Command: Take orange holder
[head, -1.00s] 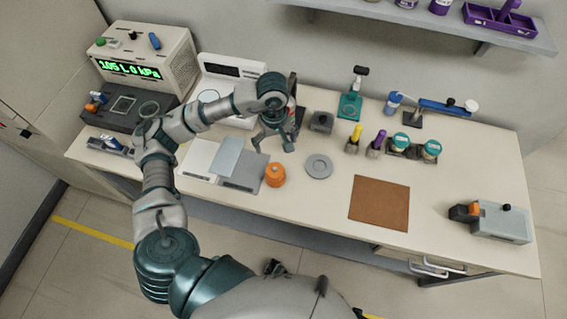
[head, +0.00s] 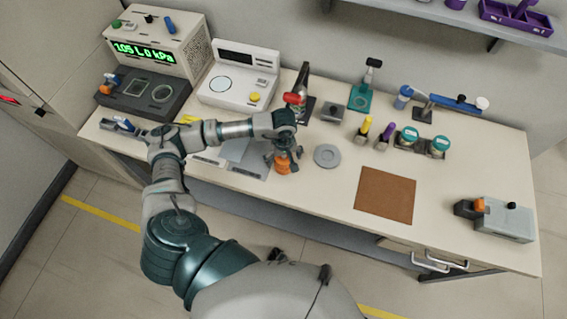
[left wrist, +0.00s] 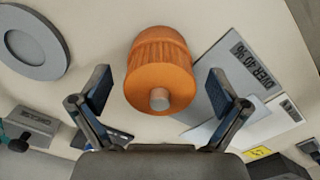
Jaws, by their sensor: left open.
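The orange holder (left wrist: 160,68) is a short ribbed cylinder with a small grey stub on its end. In the left wrist view it lies ahead of my left gripper (left wrist: 160,95), centred between the two open fingers, with visible gaps on both sides. In the head view the orange holder (head: 283,168) stands on the table, partly hidden by my left gripper (head: 284,158), which is lowered over it. The fingers are open. My right gripper does not show.
A grey disc (head: 327,155) lies right of the holder. Grey plates (head: 250,165) lie just left of it. A brown mat (head: 385,196) is further right, with clear table around it. A dark stand with a red part (head: 303,100) rises behind the gripper.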

